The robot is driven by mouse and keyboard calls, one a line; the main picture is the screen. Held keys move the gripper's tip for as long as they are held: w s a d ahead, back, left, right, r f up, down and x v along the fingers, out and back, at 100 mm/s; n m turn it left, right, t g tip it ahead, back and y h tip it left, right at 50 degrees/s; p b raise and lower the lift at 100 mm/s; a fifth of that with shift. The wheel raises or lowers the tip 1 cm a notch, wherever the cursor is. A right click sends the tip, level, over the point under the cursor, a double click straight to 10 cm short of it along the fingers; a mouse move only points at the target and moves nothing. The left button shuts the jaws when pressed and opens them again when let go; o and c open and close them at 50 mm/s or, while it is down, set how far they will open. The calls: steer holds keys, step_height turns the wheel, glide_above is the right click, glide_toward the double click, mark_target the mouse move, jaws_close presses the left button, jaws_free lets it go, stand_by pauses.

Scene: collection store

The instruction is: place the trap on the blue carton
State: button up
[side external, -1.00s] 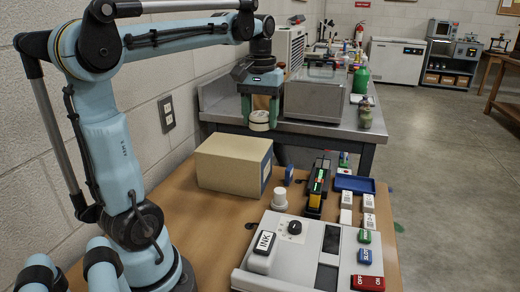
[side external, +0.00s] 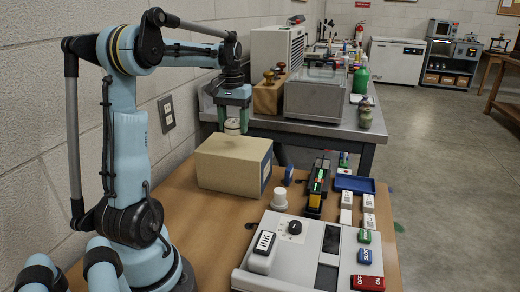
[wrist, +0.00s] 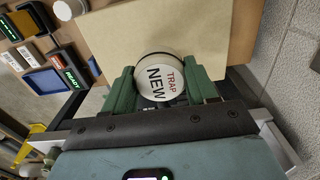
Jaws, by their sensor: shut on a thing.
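The trap is a round, pale puck (side external: 232,127) held in my gripper (side external: 233,118); its face in the wrist view (wrist: 161,78) reads TRAP NEW. My gripper's green fingers (wrist: 162,88) are shut on its sides. The carton (side external: 228,163) is a tan box with a blue panel on its right end, standing on the wooden table. In the side view the trap shows just above the carton's far top edge; in the wrist view it overlaps the carton's tan top (wrist: 195,35). The exact gap between them is hard to tell.
A grey machine with an INK button (side external: 264,242) stands at the table's front. A white cylinder (side external: 280,199), a blue tray (side external: 354,184) and several small labelled blocks lie right of the carton. A steel bench (side external: 300,126) stands behind. The carton's top is bare.

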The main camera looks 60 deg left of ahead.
mark_target(234, 135)
steer(key=shift+f, duration=1.95)
steer(key=shift+f, duration=0.15)
steer(key=o, duration=1)
steer(key=shift+o, duration=0.2)
